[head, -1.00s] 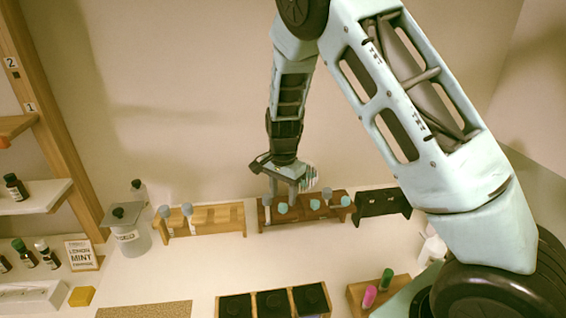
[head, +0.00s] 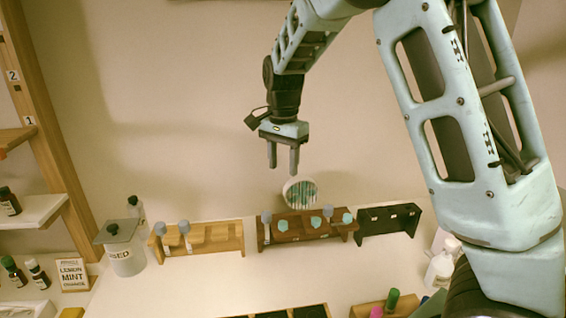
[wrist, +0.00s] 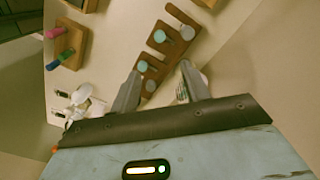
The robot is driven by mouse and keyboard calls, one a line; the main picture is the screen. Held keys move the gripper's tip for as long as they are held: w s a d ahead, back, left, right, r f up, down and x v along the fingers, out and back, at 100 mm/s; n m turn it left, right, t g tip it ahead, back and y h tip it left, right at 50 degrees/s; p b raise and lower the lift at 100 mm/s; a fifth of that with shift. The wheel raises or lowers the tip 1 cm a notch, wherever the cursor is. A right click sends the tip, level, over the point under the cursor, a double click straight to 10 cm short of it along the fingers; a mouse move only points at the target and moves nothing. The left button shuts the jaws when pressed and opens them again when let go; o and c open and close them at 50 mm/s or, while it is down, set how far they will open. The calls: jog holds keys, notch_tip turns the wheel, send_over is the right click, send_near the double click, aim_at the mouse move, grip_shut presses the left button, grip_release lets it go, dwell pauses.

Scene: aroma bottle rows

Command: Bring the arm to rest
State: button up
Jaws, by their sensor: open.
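My gripper (head: 283,158) hangs open and empty in the head view, fingers pointing down, against the bare wall above the racks. The dark brown rack (head: 300,228) stands below it, with several blue-capped droppers or bottles in it. In the wrist view my gripper (wrist: 160,85) shows two grey fingers apart with nothing held between them; the brown rack (wrist: 160,62) lies beyond them. My arm reaches in from the upper right of the head view.
A light wooden rack (head: 215,238) with two grey-topped droppers stands left of the brown rack, and a black rack (head: 388,219) stands right. A lidded jar (head: 124,255), a white cup (head: 300,191) and white bottles (head: 440,268) are nearby. Shelves (head: 40,210) line the left.

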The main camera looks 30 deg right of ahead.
dwell(0.3)
jog(key=s+a+f+n+y+b, duration=0.1)
jog(key=s+a+f+n+b, duration=0.3)
jog(key=s+a+n, duration=0.85)
jog(key=s+a+f+n, duration=0.2)
jog(key=s+n, duration=0.1)
jog(key=s, duration=0.3)
jog(key=s+a+f+n+b, duration=0.1)
jog(key=s+a+n, duration=0.2)
jog(key=s, duration=0.3)
jog(key=s+a+f+n, duration=0.2)
jog(key=s+a+n, duration=0.1)
jog(key=s, duration=0.3)
jog(key=shift+s+f+b, duration=0.15)
jog(key=shift+f+b, duration=0.15)
jog(key=shift+b, duration=0.05)
